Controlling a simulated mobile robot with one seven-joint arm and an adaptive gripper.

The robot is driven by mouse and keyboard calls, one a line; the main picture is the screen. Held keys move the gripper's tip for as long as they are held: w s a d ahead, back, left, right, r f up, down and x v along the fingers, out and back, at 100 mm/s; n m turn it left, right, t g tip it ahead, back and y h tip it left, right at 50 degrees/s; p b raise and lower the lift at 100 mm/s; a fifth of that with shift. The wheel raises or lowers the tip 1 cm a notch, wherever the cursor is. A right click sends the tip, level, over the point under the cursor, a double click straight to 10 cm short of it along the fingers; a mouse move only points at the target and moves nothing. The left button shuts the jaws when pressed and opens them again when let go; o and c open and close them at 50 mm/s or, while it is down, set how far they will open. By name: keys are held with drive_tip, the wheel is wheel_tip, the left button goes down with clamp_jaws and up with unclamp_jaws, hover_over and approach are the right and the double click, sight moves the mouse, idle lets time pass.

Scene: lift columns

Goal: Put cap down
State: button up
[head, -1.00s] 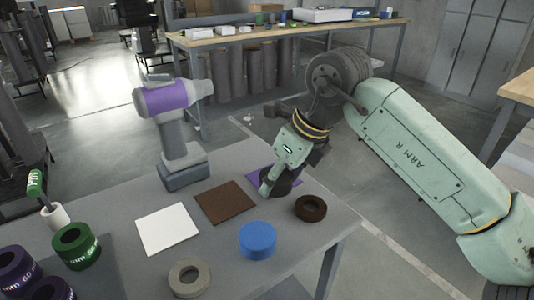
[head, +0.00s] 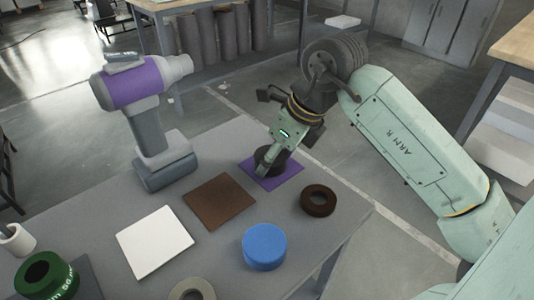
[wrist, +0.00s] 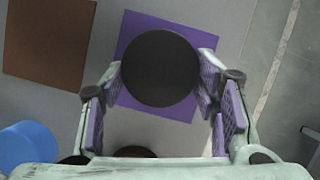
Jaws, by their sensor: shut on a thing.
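The dark, nearly black round cap (head: 264,156) is held between the two fingers of my gripper (head: 272,162). In the wrist view the cap (wrist: 160,68) fills the space between the purple-padded fingers, with a finger on each side. Behind and below it is a flat purple square (head: 289,177) on the table. In the wrist view the purple square (wrist: 132,32) shows around the cap, which covers its middle. I cannot tell whether the cap touches the square.
The grey table also bears a brown square (head: 220,200), a white square (head: 154,242), a blue cap (head: 264,247), a brown ring (head: 318,200), a grey ring (head: 192,291) and a green ring (head: 47,277). A purple-and-grey power tool (head: 140,110) stands at the left.

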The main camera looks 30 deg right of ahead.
drive_tip(key=shift+s+d+r, duration=0.1)
drive_tip(key=shift+s+r, duration=0.05)
drive_tip(key=shift+s, duration=0.05)
drive_tip(key=o, duration=1.3)
drive_tip(key=b+v, duration=0.1)
drive_tip(key=v, duration=1.1)
